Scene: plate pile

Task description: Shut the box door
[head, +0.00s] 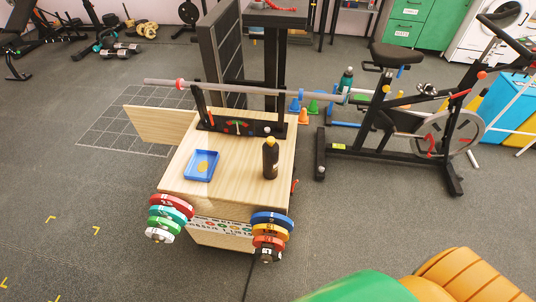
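A light wooden box (230,205) stands on the dark floor in the middle of the head view. A flat wooden panel (160,124) sticks out to the left from its far left side, at an angle; it looks like the box door standing open. Its hinge edge is partly hidden behind the box top. Neither of my grippers is in view, so nothing is seen touching the panel or the box.
On the box top are a blue tray (188,165) and a dark bottle (270,158). Weight plates (168,215) hang at its front corners, and a barbell (240,90) spans behind. An exercise bike (400,120) stands right. Floor left of the box is clear.

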